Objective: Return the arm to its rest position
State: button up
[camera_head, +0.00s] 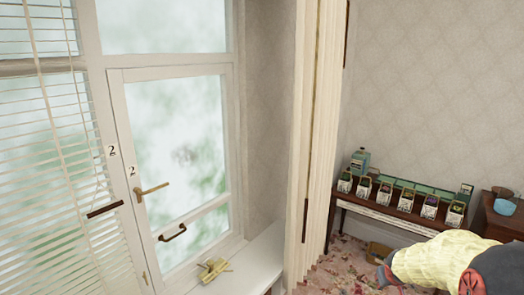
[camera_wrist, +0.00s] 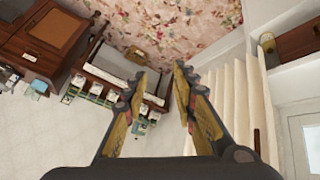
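My gripper (camera_wrist: 160,70) shows in the wrist view with its two yellow and dark fingers spread apart. Nothing is between them, and neither finger touches anything that I can see. In the head view part of my arm (camera_head: 440,262) shows at the bottom right, pale yellow and dark grey with red parts. It is cut off by the picture edge, and the fingers cannot be made out clearly there.
A dark wooden table (camera_head: 385,212) with several small boxes stands along the wall at right. A wooden cabinet (camera_head: 503,222) is beside it. A cream curtain (camera_head: 312,130) hangs by the window. A yellow object (camera_head: 213,269) lies on the white sill (camera_head: 258,262). Floral carpet (camera_head: 340,268) lies below.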

jog(key=s+a+r+y+b, duration=0.1)
jog(key=s+a+r, duration=0.2)
jog(key=s+a, duration=0.4)
jog(key=s+a+r+y+b, duration=0.1)
jog(key=s+a+r, duration=0.3)
jog(key=s, duration=1.2)
jog(key=s+a+r+y+b, duration=0.1)
jog(key=s+a+r+b, duration=0.2)
jog(key=s+a, duration=0.8)
jog(key=shift+s+a+r+g, duration=0.2)
jog(key=shift+a+r+g, duration=0.2)
jog(key=shift+r, duration=0.25)
